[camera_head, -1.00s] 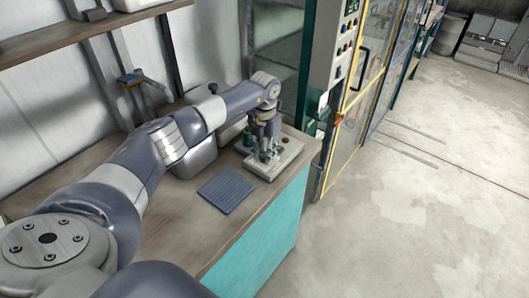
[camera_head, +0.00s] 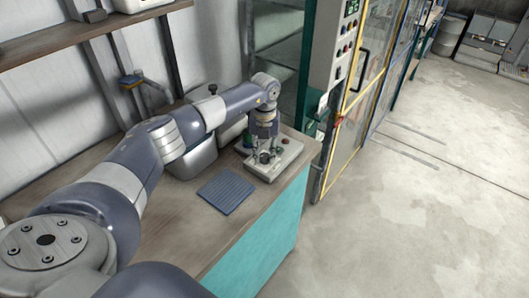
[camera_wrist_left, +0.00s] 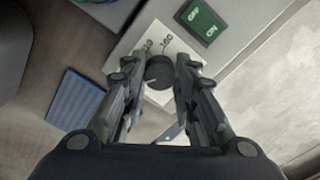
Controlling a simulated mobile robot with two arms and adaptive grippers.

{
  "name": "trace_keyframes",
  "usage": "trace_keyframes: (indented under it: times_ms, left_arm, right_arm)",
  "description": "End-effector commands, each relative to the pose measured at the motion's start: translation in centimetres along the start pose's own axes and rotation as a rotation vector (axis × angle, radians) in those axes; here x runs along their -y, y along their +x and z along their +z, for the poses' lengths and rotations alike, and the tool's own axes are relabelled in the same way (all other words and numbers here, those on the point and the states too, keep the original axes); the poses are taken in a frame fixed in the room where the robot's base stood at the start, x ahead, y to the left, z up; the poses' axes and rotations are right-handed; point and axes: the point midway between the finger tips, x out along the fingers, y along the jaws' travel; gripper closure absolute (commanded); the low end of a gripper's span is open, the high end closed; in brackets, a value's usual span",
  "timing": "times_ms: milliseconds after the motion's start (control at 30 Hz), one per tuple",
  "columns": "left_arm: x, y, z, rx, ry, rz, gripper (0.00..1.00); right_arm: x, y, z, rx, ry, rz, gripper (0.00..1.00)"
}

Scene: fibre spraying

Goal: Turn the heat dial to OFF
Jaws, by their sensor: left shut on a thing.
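The heat dial (camera_wrist_left: 158,72) is a round black knob on a white scale plate (camera_wrist_left: 178,50) with printed numbers, 160 among them, in the left wrist view. My left gripper (camera_wrist_left: 158,66) points down at it, with one finger on each side, and is shut on the dial. In the head view my left gripper (camera_head: 264,153) is over the pale grey device (camera_head: 284,165) on the bench, and it hides the dial there. Whether the dial's pointer is at OFF cannot be read. My right gripper is not in view.
A green OFF/ON switch (camera_wrist_left: 202,20) sits beside the scale plate. A blue ribbed mat (camera_head: 227,191) lies on the wooden bench (camera_head: 185,228) in front of the device. A grey container (camera_head: 190,160) stands to its left. A control cabinet (camera_head: 327,50) stands behind, right.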

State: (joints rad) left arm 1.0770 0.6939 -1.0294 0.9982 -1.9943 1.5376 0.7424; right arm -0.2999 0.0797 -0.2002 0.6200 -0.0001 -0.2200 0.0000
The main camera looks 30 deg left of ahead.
Motion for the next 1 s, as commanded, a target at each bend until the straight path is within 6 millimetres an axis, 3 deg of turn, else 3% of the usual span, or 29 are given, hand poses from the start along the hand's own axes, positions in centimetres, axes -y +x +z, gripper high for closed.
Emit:
trace_keyframes:
  times_ms: [333,367,433,800,1000]
  left_arm:
    - [0.0,-0.3,0.3,0.008,-0.005,-0.003,0.97]
    - [0.0,-0.3,0.3,0.008,-0.005,-0.003,0.69]
    - [0.0,-0.3,0.2,0.007,-0.004,-0.003,0.53]
    - [0.0,-0.3,0.1,0.003,-0.002,-0.001,0.52]
    - [0.0,-2.9,0.2,0.007,-0.002,-0.002,0.52]
  right_arm:
    - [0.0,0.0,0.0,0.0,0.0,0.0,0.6]
    - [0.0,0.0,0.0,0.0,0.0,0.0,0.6]
    - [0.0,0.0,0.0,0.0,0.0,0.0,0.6]
    - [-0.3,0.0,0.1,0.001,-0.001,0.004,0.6]
    - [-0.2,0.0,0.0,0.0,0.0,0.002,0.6]
